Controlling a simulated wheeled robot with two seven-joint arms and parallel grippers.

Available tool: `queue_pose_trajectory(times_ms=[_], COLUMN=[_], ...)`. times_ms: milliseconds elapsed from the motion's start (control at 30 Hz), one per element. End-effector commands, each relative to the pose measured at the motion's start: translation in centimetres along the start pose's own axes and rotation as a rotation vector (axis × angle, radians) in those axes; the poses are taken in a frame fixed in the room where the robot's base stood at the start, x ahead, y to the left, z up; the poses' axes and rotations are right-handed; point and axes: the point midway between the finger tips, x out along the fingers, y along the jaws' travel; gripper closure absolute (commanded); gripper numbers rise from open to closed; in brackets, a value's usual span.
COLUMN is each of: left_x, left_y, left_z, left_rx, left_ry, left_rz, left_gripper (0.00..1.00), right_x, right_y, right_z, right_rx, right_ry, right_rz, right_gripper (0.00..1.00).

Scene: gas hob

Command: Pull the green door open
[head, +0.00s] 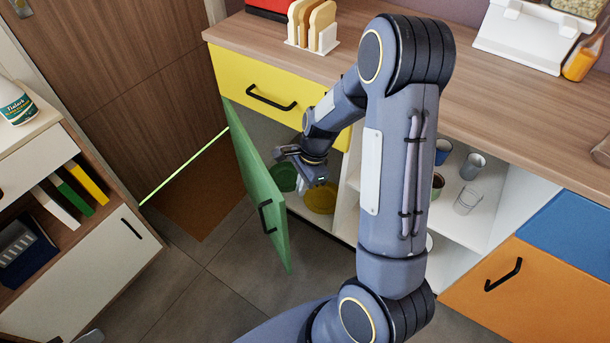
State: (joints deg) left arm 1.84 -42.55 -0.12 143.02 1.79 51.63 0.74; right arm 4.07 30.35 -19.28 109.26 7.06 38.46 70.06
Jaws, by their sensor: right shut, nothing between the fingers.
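The green door (258,187) stands swung out from the cabinet below the yellow drawer, with its black handle (266,216) on its outer face. The cupboard behind it is partly visible. Inside are a green dish (283,178) and a yellow dish (320,198). My right gripper (286,153) is shut and empty. It appears near the inner side of the door, at the cupboard opening; I cannot tell whether it touches the door. My right arm crosses the middle of the view and hides part of the cabinet. My left gripper is not clearly in view.
The yellow drawer (262,91) above is closed. Open shelves with cups (468,199) lie to the right, beside an orange front (508,290). The wooden counter (520,125) runs above. A low white bookcase (85,268) stands at left. Tiled floor (190,290) is clear between.

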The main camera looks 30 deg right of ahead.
Motion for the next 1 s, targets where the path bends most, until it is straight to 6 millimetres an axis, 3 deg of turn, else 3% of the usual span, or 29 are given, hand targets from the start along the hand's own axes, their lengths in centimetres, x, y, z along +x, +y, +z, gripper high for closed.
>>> queue_pose_trajectory(times_ms=[33, 67, 200, 333, 1000], left_x=[0.6, 0.6, 0.6, 0.6, 0.1], left_y=[-0.2, -0.3, -0.3, -0.3, 0.0], left_z=[0.3, 0.3, 0.3, 0.3, 0.0], left_rx=[0.000, 0.000, 0.000, 0.000, 0.000], left_ry=[0.000, 0.000, 0.000, 0.000, 0.000], left_rz=[0.000, 0.000, 0.000, 0.000, 0.000], left_gripper=[0.64, 0.64, 0.64, 0.64, 0.64], right_x=[1.4, 1.7, 1.7, 1.9, 2.0], right_y=[0.1, 0.0, 0.0, 0.0, 0.1], right_z=[-0.1, 0.2, 2.5, 3.5, 4.8], right_rx=[0.000, -0.003, -0.006, -0.002, 0.034], right_ry=[-0.001, -0.001, -0.001, 0.000, 0.000], right_rz=[0.004, 0.002, -0.001, -0.001, -0.008], right_gripper=[1.00, 1.00, 1.00, 1.00, 1.00])
